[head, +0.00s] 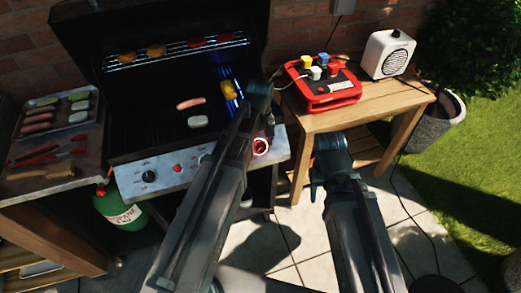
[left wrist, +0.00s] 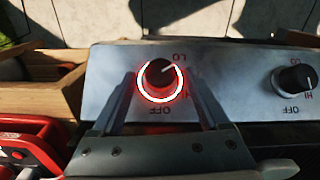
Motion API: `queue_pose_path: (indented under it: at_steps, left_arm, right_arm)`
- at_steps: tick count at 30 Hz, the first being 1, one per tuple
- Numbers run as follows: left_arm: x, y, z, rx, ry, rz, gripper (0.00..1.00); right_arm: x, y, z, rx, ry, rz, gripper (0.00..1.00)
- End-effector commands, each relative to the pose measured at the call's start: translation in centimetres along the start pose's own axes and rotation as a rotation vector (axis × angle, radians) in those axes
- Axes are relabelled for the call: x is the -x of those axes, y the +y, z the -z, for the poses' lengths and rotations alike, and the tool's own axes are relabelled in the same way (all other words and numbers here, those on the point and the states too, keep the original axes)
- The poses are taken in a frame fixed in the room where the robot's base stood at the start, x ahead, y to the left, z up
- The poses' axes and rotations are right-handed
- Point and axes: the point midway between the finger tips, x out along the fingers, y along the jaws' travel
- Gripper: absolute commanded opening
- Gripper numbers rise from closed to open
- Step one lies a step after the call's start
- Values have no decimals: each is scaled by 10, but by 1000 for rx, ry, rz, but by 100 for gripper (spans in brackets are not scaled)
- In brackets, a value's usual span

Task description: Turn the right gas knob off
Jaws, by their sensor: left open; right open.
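The right gas knob (head: 261,146) is at the right end of the grill's metal front panel, ringed by a red glow. In the left wrist view the same knob (left wrist: 156,75) is black, and its white mark points toward the LO label; OFF is printed on the gripper's side of it. My left gripper (left wrist: 160,82) is open, with one finger on each side of the knob; whether they touch it I cannot tell.
Another black knob (left wrist: 294,79) sits along the panel, and a left knob (head: 149,177) shows in the head view. A wooden side table (head: 402,105) holds a red box (head: 325,92) and a white speaker (head: 386,54). Food lies on the open grill.

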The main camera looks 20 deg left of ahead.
Motion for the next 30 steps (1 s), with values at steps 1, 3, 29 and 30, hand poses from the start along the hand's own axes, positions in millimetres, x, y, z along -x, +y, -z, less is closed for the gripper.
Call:
queue_pose_path:
  at_steps: [1,3,29,30]
  left_arm:
    - [-6,0,0,0,0,0,78]
    - [-6,0,0,0,0,0,78]
    - [-5,0,0,-5,0,6,0]
    - [-5,0,0,-11,1,11,0]
  right_arm:
    - [-6,0,0,0,0,0,50]
    - [-6,-1,0,0,0,0,50]
    - [-5,0,0,0,0,0,50]
    - [-5,0,0,0,0,0,50]
